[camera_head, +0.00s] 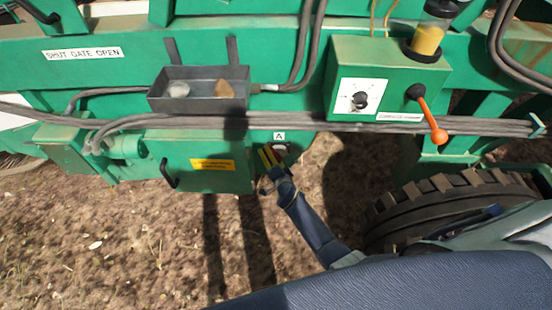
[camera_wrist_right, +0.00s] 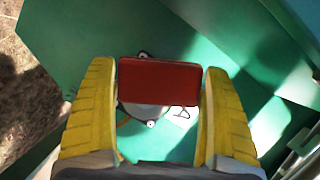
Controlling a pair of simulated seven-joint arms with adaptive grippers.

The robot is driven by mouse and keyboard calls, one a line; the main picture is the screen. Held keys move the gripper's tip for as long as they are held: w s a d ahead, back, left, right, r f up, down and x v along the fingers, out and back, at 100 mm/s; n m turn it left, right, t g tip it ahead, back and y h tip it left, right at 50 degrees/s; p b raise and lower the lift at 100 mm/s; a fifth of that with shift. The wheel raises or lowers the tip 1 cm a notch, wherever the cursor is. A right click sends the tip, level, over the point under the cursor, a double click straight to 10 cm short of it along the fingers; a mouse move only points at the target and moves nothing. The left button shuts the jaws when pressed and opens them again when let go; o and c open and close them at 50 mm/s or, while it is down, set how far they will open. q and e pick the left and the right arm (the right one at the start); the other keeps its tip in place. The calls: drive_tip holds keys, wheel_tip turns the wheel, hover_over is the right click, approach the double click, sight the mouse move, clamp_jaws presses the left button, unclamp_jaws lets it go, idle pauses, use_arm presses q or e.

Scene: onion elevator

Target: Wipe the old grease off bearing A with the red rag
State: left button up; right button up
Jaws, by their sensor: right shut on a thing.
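My right gripper (camera_head: 268,157) is at the green machine's lower edge, just under the white A label (camera_head: 279,135). In the right wrist view its yellow fingers (camera_wrist_right: 160,110) are shut on the red rag (camera_wrist_right: 160,82), a small red block between them. Behind the rag, a grey part with bolt heads (camera_wrist_right: 145,112) shows on the green surface; it appears to be bearing A, largely covered by the rag. Whether the rag touches it, and any grease, I cannot tell. In the head view a small pale part of the bearing (camera_head: 281,147) shows beside the fingers. My left gripper is not in view.
A grey tray (camera_head: 240,78) with a round grey thing and a brown lump sits on the machine. A green control box (camera_head: 380,80) has an orange-handled lever (camera_head: 432,118). Grey hoses (camera_head: 330,122) run just above the bearing. A tyre (camera_head: 450,200) stands at right.

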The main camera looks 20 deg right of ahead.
drive_tip(key=shift+w+a+r, duration=0.1)
drive_tip(key=shift+w+a, duration=0.05)
drive_tip(key=shift+a, duration=0.05)
drive_tip(key=shift+s+a, duration=0.1)
drive_tip(key=shift+s, duration=0.2)
drive_tip(key=shift+s+a, duration=0.3)
drive_tip(key=shift+s, duration=0.55)
drive_tip(key=shift+s+a, duration=0.3)
drive_tip(key=shift+s, duration=0.6)
drive_tip(key=shift+s+a, duration=0.3)
drive_tip(key=shift+s, duration=0.55)
drive_tip(key=shift+s, duration=0.15)
drive_tip(key=shift+s+a, duration=0.25)
drive_tip(key=shift+s, duration=0.4)
drive_tip(key=shift+s+a, duration=0.25)
drive_tip(key=shift+s, duration=0.35)
